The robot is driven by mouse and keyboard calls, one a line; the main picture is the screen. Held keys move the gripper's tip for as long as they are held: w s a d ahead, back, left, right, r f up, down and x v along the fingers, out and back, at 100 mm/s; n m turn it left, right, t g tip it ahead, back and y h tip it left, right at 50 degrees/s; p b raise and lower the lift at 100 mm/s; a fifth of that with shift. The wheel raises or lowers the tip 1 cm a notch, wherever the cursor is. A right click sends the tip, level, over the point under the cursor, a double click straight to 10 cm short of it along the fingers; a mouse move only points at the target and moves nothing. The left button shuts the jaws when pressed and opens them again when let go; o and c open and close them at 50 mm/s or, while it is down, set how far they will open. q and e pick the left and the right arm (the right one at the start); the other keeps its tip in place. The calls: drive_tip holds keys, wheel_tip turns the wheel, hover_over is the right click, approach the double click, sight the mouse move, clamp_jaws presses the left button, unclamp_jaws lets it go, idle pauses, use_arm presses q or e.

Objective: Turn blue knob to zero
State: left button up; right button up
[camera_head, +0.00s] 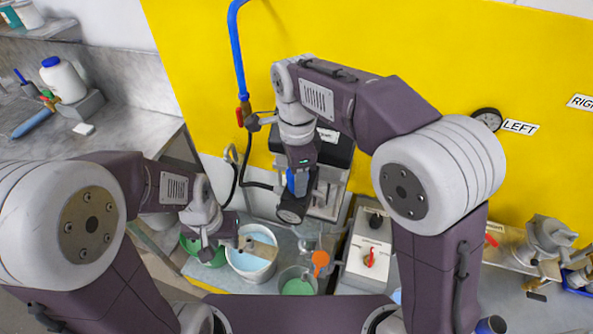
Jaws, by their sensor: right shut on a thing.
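The blue knob (291,182) shows as a small blue patch at the front of a dark-headed agitator machine (338,158) near the yellow wall. My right gripper (297,190) reaches down from above and is shut on the blue knob, hiding most of it. The knob's pointer and any zero mark are hidden or too small to tell. My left gripper (224,247) is low at the left, over the buckets and apart from the knob. Its two fingers look spread, with nothing visible between them.
A white bucket (251,262), a green bucket (205,252) and a cup of green liquid (297,282) stand below. A control box (368,249) with a red switch is to the right. A blue hose (238,52) runs down the yellow wall. A grey counter (120,115) is at left.

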drive_tip(key=n, duration=0.1)
drive_tip(key=n+p, duration=0.1)
drive_tip(key=n, duration=0.2)
drive_tip(key=shift+w+r+n+p, duration=0.1)
drive_tip(key=shift+r+n+p, duration=0.2)
drive_tip(key=shift+n, duration=0.1)
drive_tip(key=n+p, duration=0.1)
drive_tip(key=n, duration=0.2)
drive_tip(key=shift+n, duration=0.3)
drive_tip(key=n+p, duration=0.1)
drive_tip(key=n, duration=0.3)
drive_tip(key=shift+f+n+p, duration=0.1)
drive_tip(key=shift+n+p, duration=0.25)
drive_tip(key=shift+n, duration=1.65)
drive_tip(key=o, duration=1.3)
drive_tip(key=shift+f, duration=0.15)
drive_tip(key=shift+o, duration=0.2)
